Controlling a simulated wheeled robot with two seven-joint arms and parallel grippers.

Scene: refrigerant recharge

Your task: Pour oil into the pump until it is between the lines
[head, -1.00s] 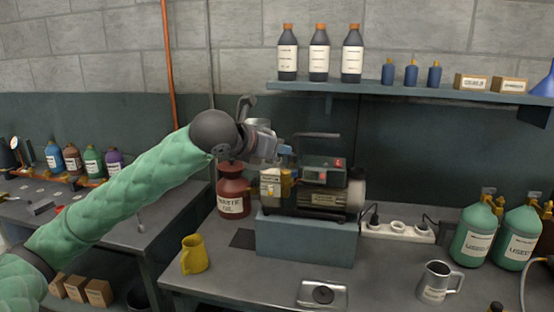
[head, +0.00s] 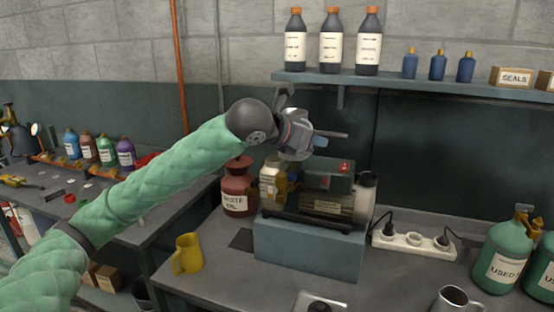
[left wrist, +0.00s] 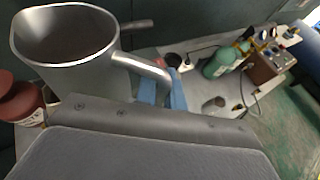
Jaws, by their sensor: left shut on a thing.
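The pump (head: 328,184) stands on a blue-grey block on the bench in the head view. A pale part with brass fittings (head: 272,182) is at its left end; the oil level and lines are too small to read. My left gripper (head: 320,142) is above the pump, toward its left end. In the left wrist view its blue fingers (left wrist: 163,92) are shut on the handle of a metal jug (left wrist: 75,72). The jug's wide mouth shows a dark grey inside; I cannot tell how much oil it holds. The gripper mostly hides the jug in the head view. My right gripper is not in view.
A red waste oil can (head: 237,190) stands left of the pump. A yellow mug (head: 188,254) is at the bench's front left. A power strip (head: 413,242), green used-oil jugs (head: 502,262) and a metal cup (head: 455,300) are on the right. A shelf (head: 390,78) hangs above.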

